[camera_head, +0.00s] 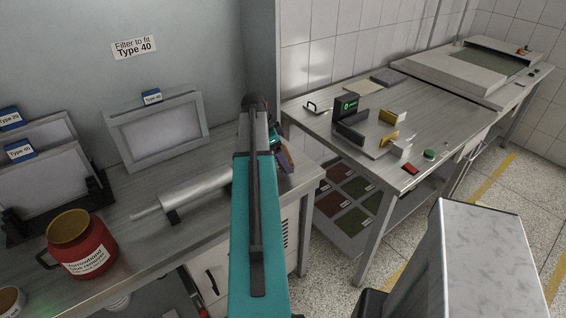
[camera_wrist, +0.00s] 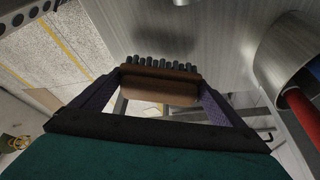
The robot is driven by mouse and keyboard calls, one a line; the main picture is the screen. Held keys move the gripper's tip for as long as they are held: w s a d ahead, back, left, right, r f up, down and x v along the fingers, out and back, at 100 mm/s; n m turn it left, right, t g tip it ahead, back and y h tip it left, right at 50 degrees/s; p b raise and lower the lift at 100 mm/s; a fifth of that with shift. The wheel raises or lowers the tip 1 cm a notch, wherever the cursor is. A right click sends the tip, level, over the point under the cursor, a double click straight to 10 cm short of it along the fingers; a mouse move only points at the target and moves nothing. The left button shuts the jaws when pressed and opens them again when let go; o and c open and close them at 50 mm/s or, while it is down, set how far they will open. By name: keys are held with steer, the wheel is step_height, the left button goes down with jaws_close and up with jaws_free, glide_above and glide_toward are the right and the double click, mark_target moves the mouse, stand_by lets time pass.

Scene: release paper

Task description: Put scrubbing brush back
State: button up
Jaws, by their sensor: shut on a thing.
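The scrubbing brush (camera_wrist: 160,88) has a brown body and a row of dark bristles along its upper side in the wrist view. My gripper (camera_wrist: 162,80) is shut on it, with a dark purple finger at each end of the body. The bristles face the grey metal bench surface (camera_wrist: 180,30); I cannot tell whether they touch it. In the head view my gripper (camera_head: 284,156) is over the right end of the left bench (camera_head: 225,135). My teal arm hides much of it, and the brush is hard to make out there.
A metal cylinder (camera_wrist: 275,55) with a red item in it stands right of the brush in the wrist view. A roller (camera_head: 195,193), framed screens (camera_head: 160,130) and a red pot (camera_head: 82,245) are on the left bench. Another bench (camera_head: 335,135) stands to the right.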

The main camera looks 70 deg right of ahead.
steer(key=shift+s+d+f+p, duration=0.1)
steer(key=shift+d+f+p, duration=0.1)
steer(key=shift+f+p, duration=0.15)
steer(key=shift+d+f+p, duration=0.2)
steer(key=shift+f, duration=0.25)
steer(key=shift+f+p, duration=0.3)
steer(key=shift+f, duration=0.7)
steer(key=shift+f, duration=0.1)
steer(key=o, duration=0.7)
steer(key=shift+r, duration=0.2)
steer(key=shift+b+v, duration=1.4)
steer(key=shift+v, duration=4.55)
steer(key=shift+a+f, duration=0.1)
